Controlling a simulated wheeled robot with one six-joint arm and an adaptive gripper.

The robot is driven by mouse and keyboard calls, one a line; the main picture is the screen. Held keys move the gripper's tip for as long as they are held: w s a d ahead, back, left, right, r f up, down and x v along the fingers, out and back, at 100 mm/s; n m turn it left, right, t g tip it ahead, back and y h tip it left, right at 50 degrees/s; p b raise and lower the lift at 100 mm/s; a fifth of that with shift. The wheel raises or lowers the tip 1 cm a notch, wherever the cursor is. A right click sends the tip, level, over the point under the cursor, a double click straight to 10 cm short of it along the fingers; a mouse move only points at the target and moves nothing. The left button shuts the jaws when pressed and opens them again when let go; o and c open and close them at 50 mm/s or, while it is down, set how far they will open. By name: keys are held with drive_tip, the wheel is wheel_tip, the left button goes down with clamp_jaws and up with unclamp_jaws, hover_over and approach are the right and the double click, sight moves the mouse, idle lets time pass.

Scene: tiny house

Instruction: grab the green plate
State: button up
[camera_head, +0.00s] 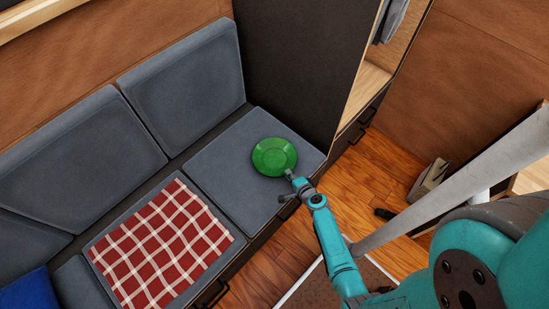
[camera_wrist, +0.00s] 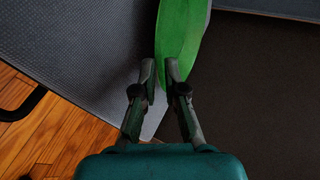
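The green plate (camera_head: 273,156) is round and shows its upper face over the grey seat cushion at the dark panel end of the bench in the head view. My gripper (camera_head: 291,176) is at its near rim, on the side toward me. In the wrist view the plate (camera_wrist: 182,35) is seen at a steep slant, and its rim runs down between my two fingertips (camera_wrist: 160,72). The fingers lean in close on both sides of the rim and look shut on it. I cannot tell whether the plate still touches the cushion.
A red checked cloth (camera_head: 160,245) lies on the neighbouring seat. Grey back cushions (camera_head: 185,80) line the wall, and a dark panel (camera_head: 300,65) stands behind the plate. A blue cushion (camera_head: 30,290) is at lower left. Wooden floor (camera_head: 365,180) shows beside the bench.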

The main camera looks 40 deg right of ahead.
sight(281, 166)
drive_tip(key=shift+x, duration=1.65)
drive_tip(key=shift+a, duration=0.1)
clamp_jaws()
drive_tip(key=shift+r, duration=0.1)
